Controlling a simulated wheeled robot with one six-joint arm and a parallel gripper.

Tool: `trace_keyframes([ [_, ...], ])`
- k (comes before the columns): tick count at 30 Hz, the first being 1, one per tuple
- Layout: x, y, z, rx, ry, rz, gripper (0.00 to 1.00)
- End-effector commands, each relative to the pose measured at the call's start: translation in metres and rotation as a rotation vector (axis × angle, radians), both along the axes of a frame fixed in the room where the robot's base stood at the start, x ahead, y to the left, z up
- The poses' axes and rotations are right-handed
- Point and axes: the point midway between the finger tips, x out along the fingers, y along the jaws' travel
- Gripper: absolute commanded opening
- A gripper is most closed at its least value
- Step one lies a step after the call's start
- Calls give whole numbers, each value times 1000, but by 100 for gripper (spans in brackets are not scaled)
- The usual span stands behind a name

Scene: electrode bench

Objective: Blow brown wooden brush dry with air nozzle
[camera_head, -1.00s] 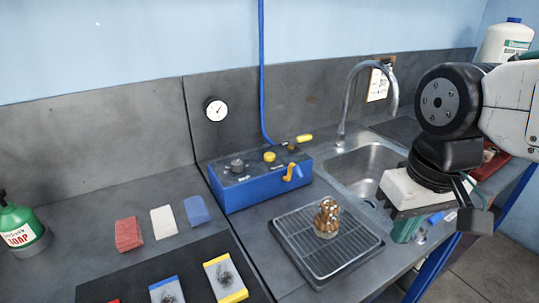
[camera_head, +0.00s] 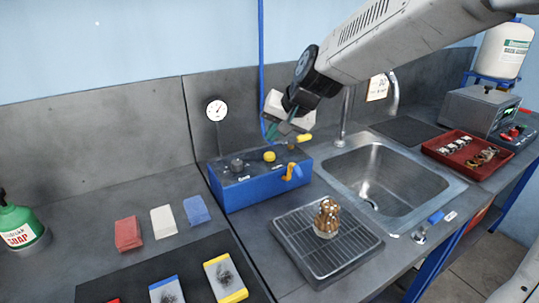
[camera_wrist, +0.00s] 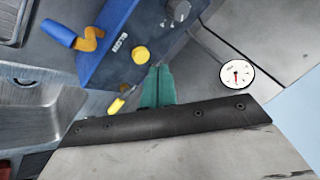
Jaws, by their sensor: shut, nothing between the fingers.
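A small brown bundled object (camera_head: 327,215) stands upright on the wire drying rack (camera_head: 300,250); I cannot tell for sure whether it is the wooden brush. The blue box (camera_head: 250,187) has a yellow button (camera_head: 269,156), a dark knob (camera_head: 237,164) and an orange lever (camera_head: 289,171), which has a blue end in the wrist view (camera_wrist: 60,34). A yellow nozzle-like piece (camera_head: 304,138) sticks out behind the box. My gripper (camera_head: 270,132) is shut and empty above the box's back edge. Its green fingers (camera_wrist: 157,72) point near the yellow button in the wrist view.
A steel sink (camera_head: 392,190) with a curved tap lies right of the box. A red tray (camera_head: 465,157) stands at the right. Coloured pads lie at the left.

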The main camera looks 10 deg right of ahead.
Motion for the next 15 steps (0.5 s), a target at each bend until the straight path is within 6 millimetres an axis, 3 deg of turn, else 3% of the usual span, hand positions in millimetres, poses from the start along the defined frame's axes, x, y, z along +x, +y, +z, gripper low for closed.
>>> trace_keyframes([
  [3, 26, 0, 18, 37, -85, -64, 0],
  [6, 37, -1, 29, 55, -132, -100, 0],
  [15, 43, -4, 34, 60, -164, -125, 0],
])
